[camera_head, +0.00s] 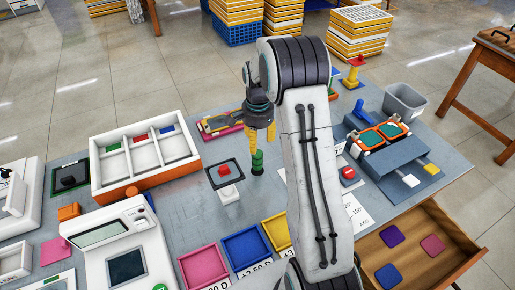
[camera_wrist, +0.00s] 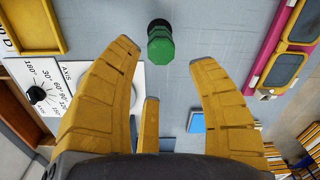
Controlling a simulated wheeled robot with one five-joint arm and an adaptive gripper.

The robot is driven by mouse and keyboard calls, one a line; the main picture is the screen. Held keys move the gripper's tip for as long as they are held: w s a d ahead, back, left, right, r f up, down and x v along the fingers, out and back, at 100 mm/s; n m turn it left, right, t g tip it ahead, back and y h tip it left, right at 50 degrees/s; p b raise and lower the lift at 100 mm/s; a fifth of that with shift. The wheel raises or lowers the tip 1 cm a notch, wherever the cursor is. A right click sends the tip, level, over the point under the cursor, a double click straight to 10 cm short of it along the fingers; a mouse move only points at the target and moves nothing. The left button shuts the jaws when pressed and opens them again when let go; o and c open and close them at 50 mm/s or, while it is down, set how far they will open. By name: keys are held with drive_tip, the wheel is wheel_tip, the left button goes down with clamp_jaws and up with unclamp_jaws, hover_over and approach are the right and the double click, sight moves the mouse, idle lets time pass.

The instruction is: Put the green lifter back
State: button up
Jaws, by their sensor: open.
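The green lifter (camera_head: 257,162) stands upright on the grey table, a small dark-green piece with a rounded top. My gripper (camera_head: 259,139) hangs just above it, with its yellow fingers pointing down. In the wrist view the lifter (camera_wrist: 160,47) shows beyond the fingers, near the top centre between the two side tips. My gripper (camera_wrist: 163,55) is open and empty there. The fingers appear apart from the lifter.
A small stand with a red block (camera_head: 223,171) is close left of the lifter. A white divided tray (camera_head: 117,143) lies farther left. Pink, blue and yellow trays (camera_head: 241,248) are in front. A blue device (camera_head: 398,170) and open drawer (camera_head: 385,218) are right.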

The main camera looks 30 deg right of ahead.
drive_tip(key=shift+r, duration=0.7)
drive_tip(key=s+a+r+n+t, duration=0.1)
drive_tip(key=s+a+r+n, duration=0.25)
drive_tip(key=s+r, duration=0.25)
drive_tip(key=s+a+r+n+t, duration=0.1)
drive_tip(key=s+a+r+n, duration=0.25)
drive_tip(key=s+r, duration=0.3)
drive_tip(key=s+a+r+n+t, duration=0.1)
drive_tip(key=s+a+n, duration=0.2)
drive_tip(key=s+n, duration=0.4)
drive_tip(key=shift+s+a+r+n+t, duration=0.2)
drive_tip(key=shift+s+n+t, duration=0.1)
drive_tip(key=shift+s, duration=3.45)
drive_tip(key=shift+d, duration=0.1)
